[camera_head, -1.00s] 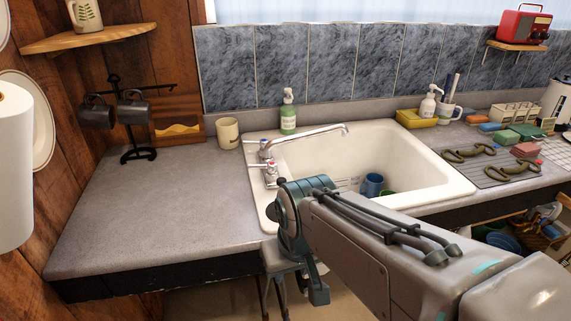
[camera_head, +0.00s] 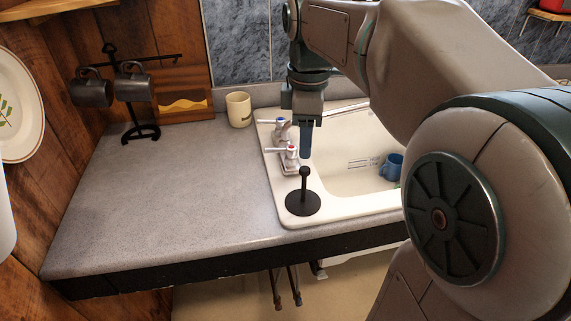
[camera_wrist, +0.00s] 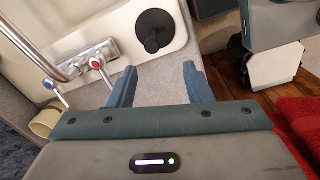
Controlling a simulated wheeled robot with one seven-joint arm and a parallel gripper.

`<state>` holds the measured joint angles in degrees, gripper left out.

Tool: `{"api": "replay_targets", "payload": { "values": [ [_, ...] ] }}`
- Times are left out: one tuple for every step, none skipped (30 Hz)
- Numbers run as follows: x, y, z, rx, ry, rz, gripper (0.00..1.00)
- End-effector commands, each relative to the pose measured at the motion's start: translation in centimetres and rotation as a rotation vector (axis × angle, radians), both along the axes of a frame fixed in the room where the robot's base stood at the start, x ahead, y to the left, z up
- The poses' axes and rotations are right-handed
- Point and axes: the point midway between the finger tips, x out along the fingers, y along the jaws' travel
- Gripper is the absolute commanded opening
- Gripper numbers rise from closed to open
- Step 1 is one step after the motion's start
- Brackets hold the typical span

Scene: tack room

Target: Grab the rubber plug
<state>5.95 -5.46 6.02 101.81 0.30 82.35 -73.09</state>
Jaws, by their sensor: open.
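The rubber plug (camera_head: 303,201) is a black disc with an upright knobbed stem. It sits on the front left corner of the white sink's rim (camera_head: 345,213), close to the counter. In the wrist view the plug (camera_wrist: 155,31) lies beyond the fingertips, between their lines. My gripper (camera_head: 306,156) points down above and behind the plug, near the taps, apart from it. In the wrist view my gripper (camera_wrist: 160,72) has its two fingers spread with nothing between them.
The taps (camera_head: 287,142) stand on the sink's left rim beside my gripper. A cream mug (camera_head: 238,109) and a mug stand (camera_head: 140,95) with dark mugs are at the back. A blue cup (camera_head: 392,167) is in the basin. The left counter (camera_head: 170,190) is clear.

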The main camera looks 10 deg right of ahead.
Motion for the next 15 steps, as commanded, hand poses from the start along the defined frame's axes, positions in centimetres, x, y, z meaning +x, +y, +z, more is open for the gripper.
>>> {"api": "replay_targets", "payload": {
  "values": [
    [0.5, 0.0, 0.3, 0.001, 0.008, 0.047, 0.46],
    [0.7, 0.1, 0.5, 0.002, 0.013, 0.073, 0.46],
    [0.9, 0.1, 0.7, 0.003, 0.017, 0.100, 0.46],
    [1.0, 0.1, 0.7, 0.003, 0.020, 0.114, 0.46],
    [1.0, 0.1, 0.6, 0.003, 0.023, 0.126, 0.46],
    [1.1, 0.1, 0.4, 0.003, 0.025, 0.135, 0.46],
    [1.1, 0.1, 0.0, 0.004, 0.026, 0.139, 0.46],
    [1.1, 0.1, -0.4, 0.004, 0.026, 0.142, 0.46],
    [1.1, 0.1, -1.1, 0.004, 0.028, 0.143, 0.46],
    [1.1, 0.1, -1.7, 0.004, 0.027, 0.142, 0.46],
    [1.0, 0.1, -2.4, 0.004, 0.028, 0.142, 0.46],
    [1.1, 0.1, -3.2, 0.004, 0.028, 0.141, 0.46],
    [1.1, 0.1, -3.8, 0.004, 0.028, 0.141, 0.46],
    [1.0, 0.1, -4.4, 0.004, 0.027, 0.141, 0.46],
    [1.0, 0.1, -5.2, 0.004, 0.027, 0.140, 0.46]
  ]
}}
